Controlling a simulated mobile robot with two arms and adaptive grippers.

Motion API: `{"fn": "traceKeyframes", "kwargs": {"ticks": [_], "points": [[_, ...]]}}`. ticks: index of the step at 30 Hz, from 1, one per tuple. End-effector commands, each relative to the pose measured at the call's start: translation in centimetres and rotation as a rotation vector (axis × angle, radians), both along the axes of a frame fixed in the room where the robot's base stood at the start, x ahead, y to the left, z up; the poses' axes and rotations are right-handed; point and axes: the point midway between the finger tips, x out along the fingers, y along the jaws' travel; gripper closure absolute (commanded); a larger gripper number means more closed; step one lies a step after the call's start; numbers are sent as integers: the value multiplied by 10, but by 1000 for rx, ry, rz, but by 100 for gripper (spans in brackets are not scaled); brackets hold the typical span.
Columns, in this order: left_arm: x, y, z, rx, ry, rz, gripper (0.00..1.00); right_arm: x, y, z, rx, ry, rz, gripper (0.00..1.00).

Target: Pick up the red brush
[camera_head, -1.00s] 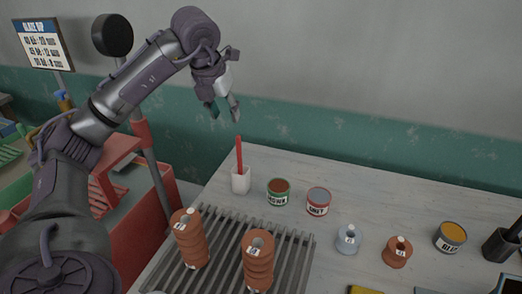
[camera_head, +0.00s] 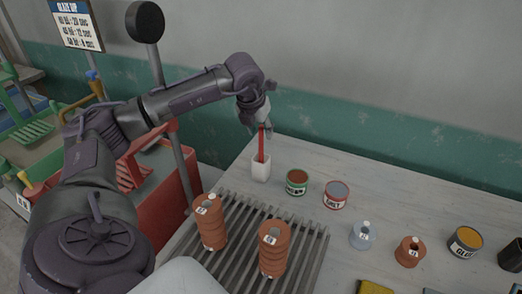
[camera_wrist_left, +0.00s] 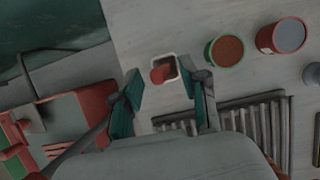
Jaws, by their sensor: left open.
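The red brush (camera_head: 261,146) stands upright in a small white cup (camera_head: 261,170) at the back left of the table. In the left wrist view I see the brush (camera_wrist_left: 159,75) end-on, inside the cup's square rim (camera_wrist_left: 166,57). My left gripper (camera_head: 262,128) is at the top of the brush handle. In the left wrist view its two teal-padded fingers (camera_wrist_left: 160,92) are spread apart, and the brush shows in the gap between them. The head view does not show clearly whether a finger touches the handle. My right gripper is not in view.
A green-banded can (camera_head: 297,190) and a red-banded can (camera_head: 335,203) stand right of the cup. Ridged clay pieces (camera_head: 210,233) stand on a slatted rack (camera_head: 240,252) in front. A glue can (camera_head: 465,250) and small bottles are further right. A red cart (camera_head: 160,190) stands left.

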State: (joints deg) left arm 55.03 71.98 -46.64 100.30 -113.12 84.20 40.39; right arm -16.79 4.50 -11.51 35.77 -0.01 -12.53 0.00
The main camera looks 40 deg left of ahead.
Motion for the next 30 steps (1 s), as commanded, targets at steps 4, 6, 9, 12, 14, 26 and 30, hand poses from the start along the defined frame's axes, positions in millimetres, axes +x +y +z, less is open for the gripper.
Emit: {"fn": "traceKeyframes", "kwargs": {"ticks": [4, 6, 9, 12, 14, 26, 30], "points": [[5, 2, -13, -1, 1, 1, 56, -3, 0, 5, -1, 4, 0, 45], [6, 2, -15, -1, 0, 0, 56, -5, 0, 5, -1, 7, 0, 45], [6, 2, -15, -1, -1, 0, 56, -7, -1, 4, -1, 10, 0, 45], [6, 2, -15, -1, -1, 0, 60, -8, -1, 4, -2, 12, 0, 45], [6, 2, -15, -1, -1, 0, 70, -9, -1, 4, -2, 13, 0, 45], [6, 2, -15, 0, -1, 1, 100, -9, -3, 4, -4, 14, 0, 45], [7, 2, -12, 0, -3, 1, 100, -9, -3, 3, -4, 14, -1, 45]]}}
